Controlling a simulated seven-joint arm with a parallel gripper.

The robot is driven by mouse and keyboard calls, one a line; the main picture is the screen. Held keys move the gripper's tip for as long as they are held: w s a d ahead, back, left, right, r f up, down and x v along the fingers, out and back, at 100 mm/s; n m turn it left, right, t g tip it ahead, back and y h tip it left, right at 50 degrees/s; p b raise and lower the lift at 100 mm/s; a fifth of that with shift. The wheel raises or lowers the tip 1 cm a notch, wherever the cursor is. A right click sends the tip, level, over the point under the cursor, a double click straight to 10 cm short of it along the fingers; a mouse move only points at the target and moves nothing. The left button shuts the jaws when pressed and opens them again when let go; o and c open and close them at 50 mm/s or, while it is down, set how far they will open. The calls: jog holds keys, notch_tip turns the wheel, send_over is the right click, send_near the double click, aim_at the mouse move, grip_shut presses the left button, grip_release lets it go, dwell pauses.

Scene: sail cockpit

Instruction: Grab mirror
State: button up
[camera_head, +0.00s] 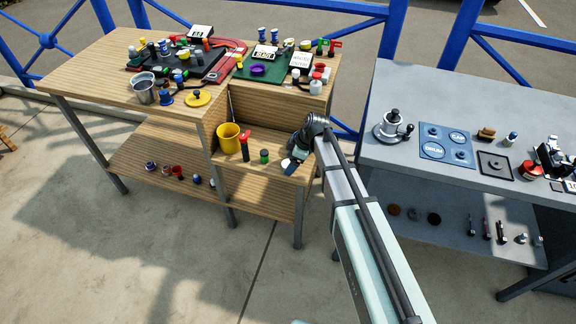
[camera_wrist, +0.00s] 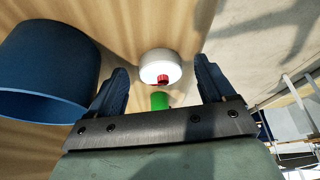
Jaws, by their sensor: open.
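I cannot make out for certain which thing is the mirror. My gripper (camera_head: 291,164) is at the right side of the lower wooden shelf. In the wrist view my gripper (camera_wrist: 161,76) is open and empty, its two dark fingers apart. A white round piece (camera_wrist: 160,64) with a small red part (camera_wrist: 163,79) shows between and beyond the fingers. A green piece (camera_wrist: 160,100) lies in line below it, partly hidden by the gripper's bar. Whether these parts form one object, I cannot tell. In the head view my arm covers part of this spot.
A large blue cup-like thing (camera_wrist: 45,72) stands close to the left finger. On the shelf are a yellow bucket (camera_head: 228,136), a red-topped tool (camera_head: 244,142) and a green-topped jar (camera_head: 264,156). Crowded wooden tops stand above. A grey table (camera_head: 378,165) stands right of my arm.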

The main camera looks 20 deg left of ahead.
jog(key=shift+f, duration=0.15)
jog(key=c, duration=1.1)
jog(key=shift+c, duration=0.2)
